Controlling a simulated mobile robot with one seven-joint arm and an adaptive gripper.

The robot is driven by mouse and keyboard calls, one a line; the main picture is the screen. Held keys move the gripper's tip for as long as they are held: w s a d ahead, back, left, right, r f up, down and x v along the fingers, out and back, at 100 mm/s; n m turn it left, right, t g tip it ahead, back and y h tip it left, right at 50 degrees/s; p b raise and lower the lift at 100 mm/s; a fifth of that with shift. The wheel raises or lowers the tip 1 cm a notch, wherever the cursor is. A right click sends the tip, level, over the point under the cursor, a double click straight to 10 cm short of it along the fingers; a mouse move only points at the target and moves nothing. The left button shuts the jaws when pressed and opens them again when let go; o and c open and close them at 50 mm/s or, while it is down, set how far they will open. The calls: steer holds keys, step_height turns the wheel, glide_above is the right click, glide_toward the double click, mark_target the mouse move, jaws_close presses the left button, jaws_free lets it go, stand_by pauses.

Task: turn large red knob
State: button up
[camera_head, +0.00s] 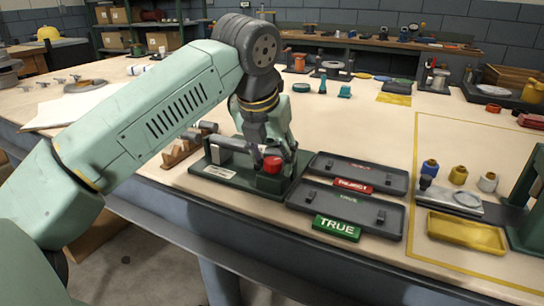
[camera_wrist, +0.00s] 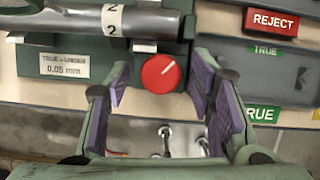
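The large red knob (camera_wrist: 161,72) is round, with a white pointer line aimed to its upper right. It sits on the front of a dark green fixture (camera_head: 230,172), and it also shows as a red spot in the head view (camera_head: 272,164). The fingers appear apart from the knob. In the head view my gripper hangs just above and around the knob and partly hides it.
A metal shaft (camera_wrist: 120,22) lies on the fixture beside a plate reading 0.05 mm. To the right are two dark trays, with a red REJECT label (camera_head: 353,186) and a green TRUE label (camera_head: 336,228). A yellow tray (camera_head: 466,233) lies farther right. The bench front edge is close.

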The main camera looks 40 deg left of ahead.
steer(key=c, duration=1)
steer(key=m+p, duration=0.1)
steer(key=m, duration=0.1)
steer(key=m+h, duration=0.1)
steer(key=m, duration=0.1)
steer(key=shift+a+r+h+p, duration=0.1)
steer(key=shift+r+h+p, duration=0.05)
steer(key=shift+h+p, duration=0.2)
steer(key=shift+m+h+p, duration=0.65)
steer(key=shift+m+p, duration=0.1)
steer(key=shift+m, duration=1.15)
steer(key=shift+a, duration=0.1)
steer(key=o, duration=1.1)
